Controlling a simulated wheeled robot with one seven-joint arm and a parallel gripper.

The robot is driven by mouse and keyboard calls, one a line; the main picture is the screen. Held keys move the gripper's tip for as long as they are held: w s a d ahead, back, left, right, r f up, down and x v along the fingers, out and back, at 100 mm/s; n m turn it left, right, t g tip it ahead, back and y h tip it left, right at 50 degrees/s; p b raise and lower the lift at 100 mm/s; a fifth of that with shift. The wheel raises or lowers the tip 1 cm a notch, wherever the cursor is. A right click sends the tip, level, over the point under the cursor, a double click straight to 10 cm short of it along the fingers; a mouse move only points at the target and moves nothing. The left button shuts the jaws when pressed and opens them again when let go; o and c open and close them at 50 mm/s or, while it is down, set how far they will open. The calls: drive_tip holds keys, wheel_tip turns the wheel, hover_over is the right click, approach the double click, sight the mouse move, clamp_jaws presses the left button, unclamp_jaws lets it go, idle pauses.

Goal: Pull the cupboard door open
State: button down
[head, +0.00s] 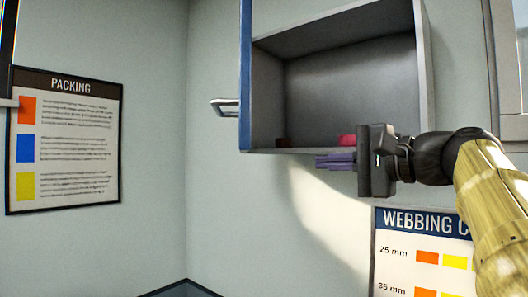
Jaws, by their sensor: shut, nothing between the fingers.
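The cupboard (350,92) hangs on the wall and stands open, its grey inside in plain view. Its blue door (245,75) is swung out on the left side and shows nearly edge-on. The door's pale bar handle (225,107) sticks out to the left of the door. My gripper (320,162) is in front of the cupboard's bottom edge, its fingers pointing left. The fingers are shut and hold nothing. They are apart from the handle and to the right of the door.
A small red thing (347,140) and a dark brown thing (282,142) sit on the cupboard floor. A packing poster (66,140) hangs on the left wall. A webbing chart (425,250) hangs below the cupboard. The wall below the door is clear.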

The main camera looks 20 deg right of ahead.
drive_tip(key=shift+s+a+r+y, duration=0.15)
drive_tip(key=shift+s+r, duration=0.15)
drive_tip(key=shift+r, duration=0.25)
drive_tip(key=shift+s+r+y, duration=0.15)
drive_tip(key=shift+s+r, duration=0.1)
drive_tip(key=shift+r, duration=0.25)
drive_tip(key=shift+a, duration=0.1)
drive_tip(key=s+a+p+x, duration=0.1)
drive_tip(key=p+x, duration=0.3)
drive_tip(key=x, duration=0.8)
drive_tip(key=shift+a+p, duration=0.4)
drive_tip(key=shift+a, duration=0.3)
